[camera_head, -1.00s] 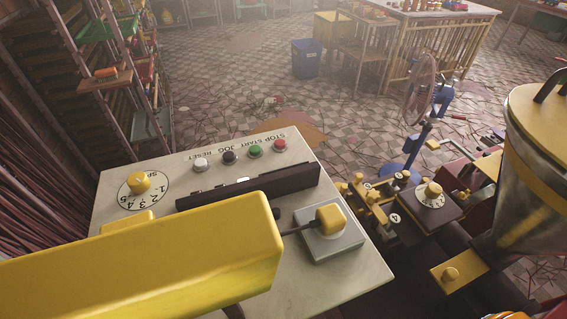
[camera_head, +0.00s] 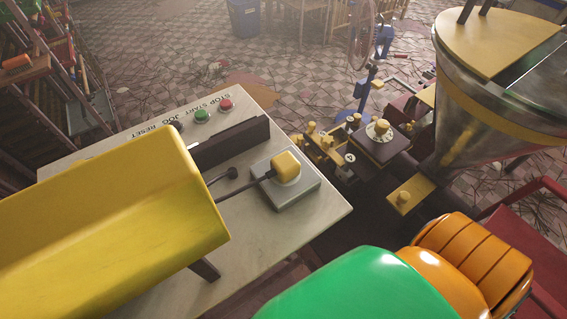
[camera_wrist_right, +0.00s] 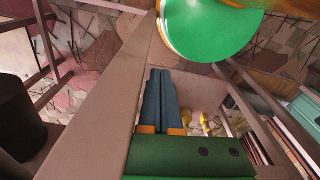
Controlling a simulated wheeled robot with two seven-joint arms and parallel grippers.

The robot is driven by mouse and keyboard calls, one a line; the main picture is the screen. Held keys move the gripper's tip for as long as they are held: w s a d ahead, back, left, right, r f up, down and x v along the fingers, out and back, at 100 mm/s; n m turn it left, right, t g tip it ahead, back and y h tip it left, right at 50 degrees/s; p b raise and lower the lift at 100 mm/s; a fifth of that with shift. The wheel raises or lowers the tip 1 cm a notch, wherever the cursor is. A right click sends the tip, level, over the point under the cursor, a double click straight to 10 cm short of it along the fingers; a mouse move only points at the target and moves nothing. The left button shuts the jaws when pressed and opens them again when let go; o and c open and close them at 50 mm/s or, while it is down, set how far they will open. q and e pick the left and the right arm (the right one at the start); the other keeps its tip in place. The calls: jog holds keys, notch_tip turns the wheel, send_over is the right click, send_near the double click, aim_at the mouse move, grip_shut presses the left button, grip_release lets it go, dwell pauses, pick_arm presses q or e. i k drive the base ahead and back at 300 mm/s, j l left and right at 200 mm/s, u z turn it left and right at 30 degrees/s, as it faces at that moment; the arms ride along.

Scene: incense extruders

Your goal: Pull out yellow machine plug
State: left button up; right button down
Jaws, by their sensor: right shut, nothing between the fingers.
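The yellow plug (camera_head: 287,165) sits in a grey socket box (camera_head: 283,190) on the pale machine top, in the head view. A dark cable runs left from it, partly behind a large yellow block-shaped body in the foreground. My right gripper (camera_wrist_right: 161,76) shows in the right wrist view with its dark blue fingers together and empty. It is beside a brown frame bar, with no plug in that view. The head view shows green and orange parts of my right arm at the bottom right, but not its gripper. My left gripper is not in view.
The machine top (camera_head: 320,215) carries green (camera_head: 201,117) and red (camera_head: 226,104) buttons and a dark bar (camera_head: 232,143). A metal hopper (camera_head: 490,100) and dark machinery stand to the right. In the wrist view, a brown bar (camera_wrist_right: 115,120) runs close left of the fingers.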

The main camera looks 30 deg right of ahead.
aim_at(285, 165)
jog(key=k+j, duration=0.1)
jog(key=k+l, duration=1.1)
jog(key=k, duration=0.25)
